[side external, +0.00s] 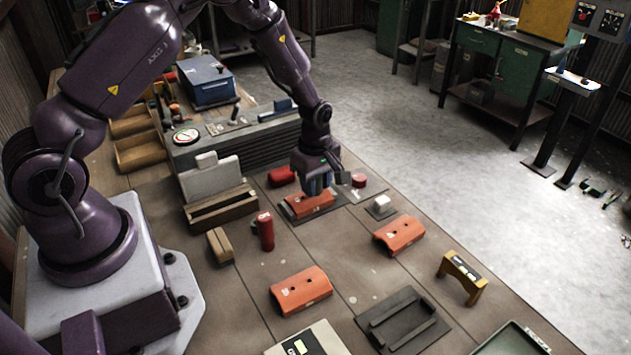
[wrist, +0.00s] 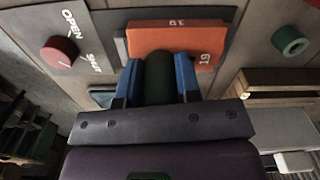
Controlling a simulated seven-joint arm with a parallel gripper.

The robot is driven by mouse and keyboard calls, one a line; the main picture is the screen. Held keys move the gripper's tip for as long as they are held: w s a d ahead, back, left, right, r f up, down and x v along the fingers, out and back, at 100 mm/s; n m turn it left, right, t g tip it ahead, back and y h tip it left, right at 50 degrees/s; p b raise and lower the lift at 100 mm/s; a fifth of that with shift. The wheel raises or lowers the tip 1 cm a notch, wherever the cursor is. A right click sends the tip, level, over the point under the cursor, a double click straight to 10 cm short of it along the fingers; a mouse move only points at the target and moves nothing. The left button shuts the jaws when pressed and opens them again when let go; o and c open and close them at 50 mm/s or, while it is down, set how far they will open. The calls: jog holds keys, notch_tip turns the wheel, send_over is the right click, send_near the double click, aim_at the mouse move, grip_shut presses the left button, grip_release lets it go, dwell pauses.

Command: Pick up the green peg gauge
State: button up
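The green peg gauge (wrist: 159,78) is a dark green upright cylinder in the wrist view. It stands between the two blue fingers of my gripper (wrist: 158,88), which appear to touch it on both sides. Beyond it lies an orange block (wrist: 180,38) marked 19. In the side view my gripper (side external: 318,186) points down over this orange block (side external: 309,203). The peg is hard to make out there behind the fingers, and its lower end is hidden. I cannot tell whether it is seated or lifted.
A red knob (wrist: 60,50) on an OPEN/SHUT plate is beside the block. A green ring-shaped end (wrist: 290,40) shows at the upper right. A red cylinder (side external: 265,231), two more orange blocks (side external: 301,290) (side external: 399,233) and a yellow stand (side external: 462,275) occupy the bench.

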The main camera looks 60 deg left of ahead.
jog(key=shift+c, duration=0.7)
jog(key=shift+r, duration=0.55)
notch_tip(320, 180, up, 2)
jog(key=shift+r, duration=0.2)
jog(key=s+d+r, duration=0.3)
jog(key=s+r, duration=0.6)
jog(key=s, duration=0.4)
jog(key=shift+s+a+f, duration=0.25)
jog(key=shift+a+f, duration=0.05)
jog(key=shift+f, duration=1.3)
jog(key=shift+s+a+f, duration=0.25)
jog(key=shift+a+f, duration=0.1)
jog(key=shift+f, duration=1.3)
jog(key=shift+s+a+f, duration=0.25)
jog(key=shift+a+f, duration=0.05)
jog(key=shift+f, duration=1.3)
jog(key=shift+f, duration=1.65)
